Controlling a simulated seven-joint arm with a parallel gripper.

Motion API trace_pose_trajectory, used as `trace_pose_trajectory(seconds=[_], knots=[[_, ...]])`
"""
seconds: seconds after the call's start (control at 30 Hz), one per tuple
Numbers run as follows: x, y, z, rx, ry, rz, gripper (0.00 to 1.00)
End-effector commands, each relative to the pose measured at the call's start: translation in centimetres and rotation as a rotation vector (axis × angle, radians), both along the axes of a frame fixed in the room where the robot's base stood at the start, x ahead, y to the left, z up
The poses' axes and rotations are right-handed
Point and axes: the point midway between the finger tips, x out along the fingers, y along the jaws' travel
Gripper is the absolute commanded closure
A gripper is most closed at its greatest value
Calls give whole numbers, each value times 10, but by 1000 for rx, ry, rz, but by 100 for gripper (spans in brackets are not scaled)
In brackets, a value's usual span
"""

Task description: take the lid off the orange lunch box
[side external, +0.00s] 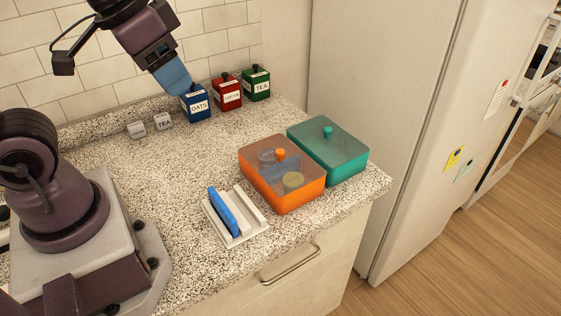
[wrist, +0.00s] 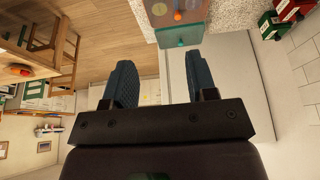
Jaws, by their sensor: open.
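The orange lunch box (side external: 296,203) sits near the counter's front right part. Its see-through lid (side external: 258,151) is on it, with an orange knob (side external: 280,153) on top. Round items show dimly through the lid. My gripper (side external: 176,80) is raised at the back of the counter, up and left of the box and well apart from it, near the blue canister in the picture. In the wrist view its two dark blue fingers (wrist: 160,82) are apart with nothing between them. An orange knob (wrist: 177,15) shows at the top edge there.
A teal lunch box (side external: 345,168) stands close to the right of the orange one. A white rack (side external: 247,229) with a blue slab (side external: 223,212) is in front. Blue (side external: 197,106), red (side external: 228,94) and green (side external: 257,84) canisters line the back. The counter's middle is clear.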

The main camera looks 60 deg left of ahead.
Motion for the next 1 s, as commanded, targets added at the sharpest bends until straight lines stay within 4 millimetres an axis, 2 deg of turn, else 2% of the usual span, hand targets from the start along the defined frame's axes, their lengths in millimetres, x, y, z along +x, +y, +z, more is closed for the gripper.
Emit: trace_pose_trajectory(seconds=[0.13,0.27,0.47,0.7,0.77,0.87,1.0], knots=[[33,2,-19,-29,142,49,48],[68,6,-39,-74,242,201,48],[124,14,-82,-130,361,552,48],[183,28,-138,-177,396,1087,48],[194,30,-142,-199,378,1207,48],[208,32,-136,-251,332,1367,48],[212,31,-133,-289,309,1507,48]])
